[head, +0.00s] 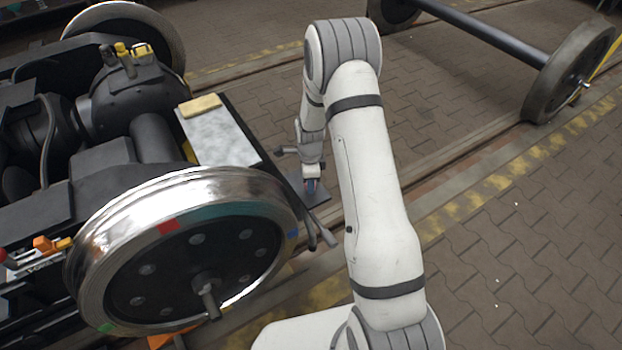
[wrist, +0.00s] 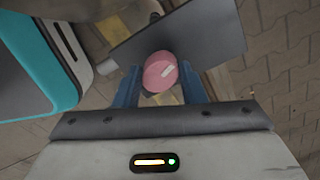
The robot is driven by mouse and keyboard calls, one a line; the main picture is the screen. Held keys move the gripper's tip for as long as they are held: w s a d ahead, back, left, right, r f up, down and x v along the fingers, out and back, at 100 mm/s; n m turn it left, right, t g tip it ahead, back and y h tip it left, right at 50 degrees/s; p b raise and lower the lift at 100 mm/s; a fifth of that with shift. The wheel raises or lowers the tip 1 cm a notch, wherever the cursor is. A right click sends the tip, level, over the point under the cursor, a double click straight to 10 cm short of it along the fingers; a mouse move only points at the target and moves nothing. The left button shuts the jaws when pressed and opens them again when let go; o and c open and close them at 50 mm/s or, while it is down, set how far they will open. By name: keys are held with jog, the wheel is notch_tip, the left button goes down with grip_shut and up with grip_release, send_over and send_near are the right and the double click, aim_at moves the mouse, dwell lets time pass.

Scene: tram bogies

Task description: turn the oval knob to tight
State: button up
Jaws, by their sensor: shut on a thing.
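In the head view my gripper (head: 312,184) is beside the bogie, over the dark plate (head: 300,200); the knob is hidden there. I see no scale or tight mark around the knob.
A large shiny wheel (head: 190,250) of the bogie stands at the left, with a grey panel (head: 218,132) and a yellow block (head: 200,105) behind it. A lever (head: 322,232) sticks out below the plate. A loose wheelset (head: 565,75) stands at the back right. The paved floor at right is clear.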

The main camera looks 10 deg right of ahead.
jog(key=shift+w+a+r+m, duration=0.1)
jog(key=shift+w+m, duration=0.05)
jog(key=shift+m, duration=0.45)
jog(key=shift+w, duration=0.1)
jog(key=o, duration=1)
jog(key=shift+r+p, duration=1.05)
jog(key=shift+r, duration=2.75)
